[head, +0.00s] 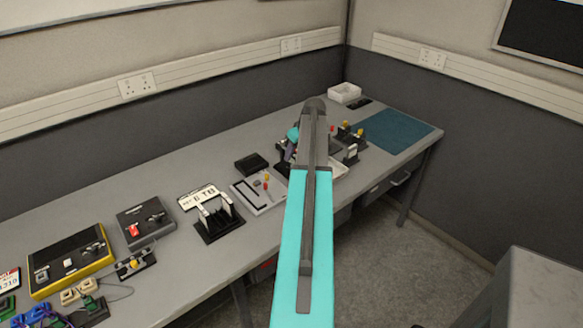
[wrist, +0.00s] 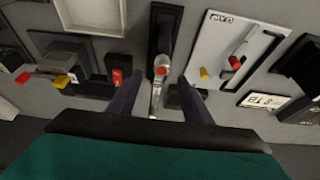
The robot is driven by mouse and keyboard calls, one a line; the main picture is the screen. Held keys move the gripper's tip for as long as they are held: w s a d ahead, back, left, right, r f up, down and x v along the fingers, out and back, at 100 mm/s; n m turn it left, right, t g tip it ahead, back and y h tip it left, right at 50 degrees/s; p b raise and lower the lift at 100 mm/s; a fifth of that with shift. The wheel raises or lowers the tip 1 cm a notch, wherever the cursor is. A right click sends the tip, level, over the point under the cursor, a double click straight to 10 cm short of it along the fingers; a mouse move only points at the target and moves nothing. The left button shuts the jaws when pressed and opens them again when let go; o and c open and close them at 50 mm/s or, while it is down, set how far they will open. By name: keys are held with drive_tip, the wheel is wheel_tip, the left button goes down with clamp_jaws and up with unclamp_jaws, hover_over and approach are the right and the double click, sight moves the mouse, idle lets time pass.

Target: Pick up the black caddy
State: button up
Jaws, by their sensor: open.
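A low black box (head: 251,164), which looks like the black caddy, sits on the grey bench behind a white panel. I cannot tell for certain that it is the caddy. My gripper (wrist: 160,103) is open, its two dark fingers apart over the bench. Between the fingers in the wrist view is a silver lever with a red tip on a black base (wrist: 163,28). A small black block (wrist: 187,97) is partly hidden by the right finger. In the head view my arm hides most of the gripper.
The white panel (head: 260,193) has red and yellow pieces. A black rack (head: 219,222) stands by a number plate (head: 199,195). A white tray (head: 344,92) and blue mat (head: 396,131) lie at the far end. Several devices crowd the left, including a yellow-edged case (head: 68,258).

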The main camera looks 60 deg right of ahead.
sight(292, 162)
drive_tip(key=shift+x, duration=1.15)
drive_tip(key=shift+f+p, duration=0.1)
drive_tip(key=shift+p, duration=0.25)
drive_tip(key=shift+p+x, duration=0.8)
drive_tip(key=shift+x, duration=0.35)
drive_tip(key=shift+s+p+x, duration=0.2)
drive_tip(key=shift+p+x, duration=0.25)
drive_tip(key=shift+x, duration=0.9)
drive_tip(key=c, duration=1.1)
